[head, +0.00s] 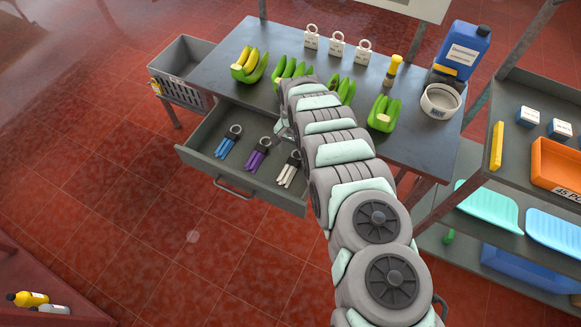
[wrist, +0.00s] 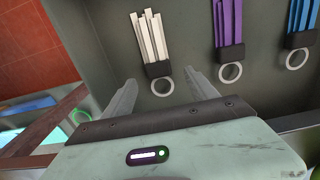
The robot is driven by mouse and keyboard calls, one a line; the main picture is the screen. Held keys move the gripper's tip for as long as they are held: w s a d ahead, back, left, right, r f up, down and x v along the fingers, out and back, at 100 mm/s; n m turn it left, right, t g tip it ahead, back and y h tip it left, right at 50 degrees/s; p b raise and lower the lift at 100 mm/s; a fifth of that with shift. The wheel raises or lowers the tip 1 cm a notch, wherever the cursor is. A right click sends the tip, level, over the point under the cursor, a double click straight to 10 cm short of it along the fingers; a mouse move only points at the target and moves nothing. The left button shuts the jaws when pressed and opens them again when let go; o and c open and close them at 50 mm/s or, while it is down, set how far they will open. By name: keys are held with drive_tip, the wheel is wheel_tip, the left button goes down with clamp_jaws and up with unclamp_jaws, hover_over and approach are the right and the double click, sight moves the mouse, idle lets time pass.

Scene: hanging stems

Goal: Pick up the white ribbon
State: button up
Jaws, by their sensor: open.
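The white ribbon (head: 288,172) is a bundle of strips with a dark clasp and a ring. It lies in the open grey drawer (head: 198,146), rightmost of three bundles in the head view. In the wrist view the white ribbon (wrist: 149,38) is at upper left of centre, strips pointing away, ring nearest me. My gripper (wrist: 160,78) is open and empty. Its two fingers stand either side of the clasp and ring in the picture; the height gap cannot be told. My arm hides most of the gripper in the head view.
A purple ribbon (head: 257,155) and a blue ribbon (head: 228,142) lie beside it in the drawer. The drawer walls surround them. The table (head: 215,70) above bears green and yellow bunches, white tags and a blue jug (head: 463,50). A shelf (head: 515,150) stands to the right.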

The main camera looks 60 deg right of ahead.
sight(293, 161)
drive_tip(key=shift+s+f+b, duration=0.15)
drive_tip(key=shift+f+b, duration=0.65)
drive_tip(key=shift+f, duration=1.3)
drive_tip(key=c, duration=1.4)
drive_tip(key=shift+r, duration=0.25)
drive_tip(key=shift+r+p, duration=0.55)
drive_tip(key=shift+r, duration=0.05)
wheel_tip(293, 161, up, 18)
drive_tip(key=p, duration=0.3)
drive_tip(key=shift+r, duration=0.25)
